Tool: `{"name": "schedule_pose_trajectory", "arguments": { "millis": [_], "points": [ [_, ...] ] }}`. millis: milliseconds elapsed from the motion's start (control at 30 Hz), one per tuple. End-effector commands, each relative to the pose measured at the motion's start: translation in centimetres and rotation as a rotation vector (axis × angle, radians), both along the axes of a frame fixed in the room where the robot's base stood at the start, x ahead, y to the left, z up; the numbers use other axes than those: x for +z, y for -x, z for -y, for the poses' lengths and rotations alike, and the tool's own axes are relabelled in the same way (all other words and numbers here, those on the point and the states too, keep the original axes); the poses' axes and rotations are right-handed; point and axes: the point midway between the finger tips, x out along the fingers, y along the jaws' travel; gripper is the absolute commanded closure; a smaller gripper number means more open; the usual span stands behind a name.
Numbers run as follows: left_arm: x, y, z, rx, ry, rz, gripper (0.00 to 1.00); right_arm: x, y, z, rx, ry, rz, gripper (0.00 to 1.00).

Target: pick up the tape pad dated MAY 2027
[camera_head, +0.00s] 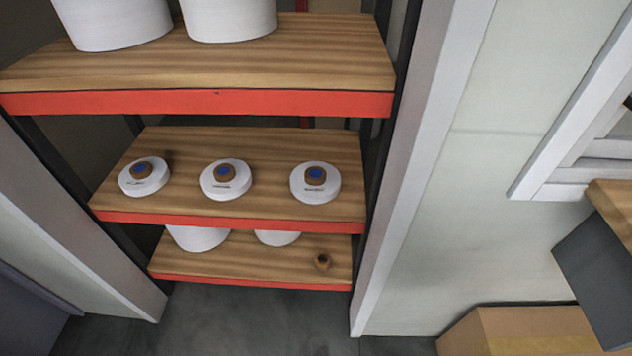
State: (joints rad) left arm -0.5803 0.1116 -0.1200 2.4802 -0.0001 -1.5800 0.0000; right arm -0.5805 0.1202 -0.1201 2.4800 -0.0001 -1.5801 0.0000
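Three round white tape pads lie in a row on the middle wooden shelf (265,142). Each has a brown core with a blue centre and a small dark printed line near its front. They are the left tape pad (132,184), the middle tape pad (209,186) and the right tape pad (327,188). The print is too small to read, so I cannot tell which is dated MAY 2027. Neither of my grippers shows in the head view.
Pale posts flank the rack. A cardboard box (530,330) sits at the lower right.

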Motion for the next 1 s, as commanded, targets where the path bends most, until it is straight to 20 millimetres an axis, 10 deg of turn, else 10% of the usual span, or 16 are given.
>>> {"name": "schedule_pose_trajectory", "arguments": {
  "millis": [467, 800, 1000],
  "points": [
    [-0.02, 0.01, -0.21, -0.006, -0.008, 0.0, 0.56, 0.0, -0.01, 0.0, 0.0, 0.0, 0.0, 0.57],
    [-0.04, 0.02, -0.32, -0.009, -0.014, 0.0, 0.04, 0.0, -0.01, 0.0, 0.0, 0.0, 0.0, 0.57],
    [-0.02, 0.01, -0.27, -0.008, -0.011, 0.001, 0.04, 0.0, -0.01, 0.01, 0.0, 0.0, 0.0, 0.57]
  ]
}}
